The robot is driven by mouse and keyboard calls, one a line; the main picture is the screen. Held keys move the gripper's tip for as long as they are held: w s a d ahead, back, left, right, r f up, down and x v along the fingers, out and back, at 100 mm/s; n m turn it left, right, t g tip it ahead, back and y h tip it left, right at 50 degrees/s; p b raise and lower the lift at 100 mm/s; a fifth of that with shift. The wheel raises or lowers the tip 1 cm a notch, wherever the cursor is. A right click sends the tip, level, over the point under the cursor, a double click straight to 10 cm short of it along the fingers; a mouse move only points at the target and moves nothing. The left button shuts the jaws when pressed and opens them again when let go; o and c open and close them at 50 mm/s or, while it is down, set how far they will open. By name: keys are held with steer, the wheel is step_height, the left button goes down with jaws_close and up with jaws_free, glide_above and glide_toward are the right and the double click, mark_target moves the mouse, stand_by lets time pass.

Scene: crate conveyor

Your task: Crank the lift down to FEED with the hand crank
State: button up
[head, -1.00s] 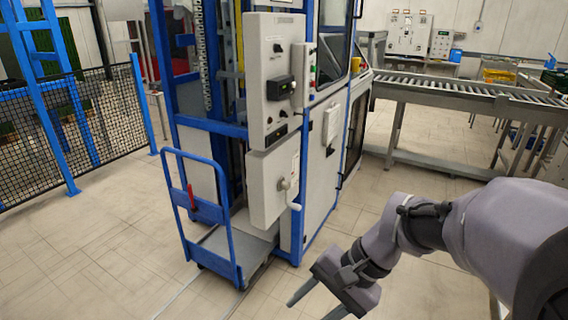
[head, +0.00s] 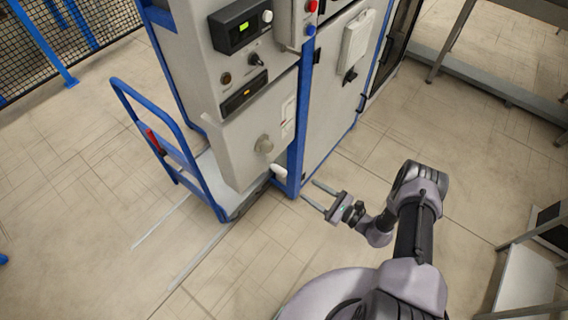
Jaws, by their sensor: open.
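The hand crank (head: 263,144) is on the lower front of a grey control box (head: 225,140). Its round hub shows, with a white grip (head: 279,171) below and to the right of it. My gripper (head: 309,190) is open and empty, its two fingers pointing left toward the grip. In the picture a gap shows between the fingertips and the grip; the true depth is hard to tell. The lift's platform and any FEED mark cannot be made out.
A blue-framed cart (head: 170,150) with a red lever stands left of the box. A panel with a green-lit display (head: 238,25) and knobs is above the crank. A blue corner post (head: 297,150) stands just right of the grip. Floor in front is clear.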

mark_target(281, 172)
steer(key=b+x, duration=0.2)
steer(key=x, duration=1)
steer(key=shift+w+a+f, duration=0.15)
steer(key=shift+w+a, duration=0.05)
steer(key=shift+a, duration=0.15)
steer(key=shift+w+a, duration=0.3)
jaws_close()
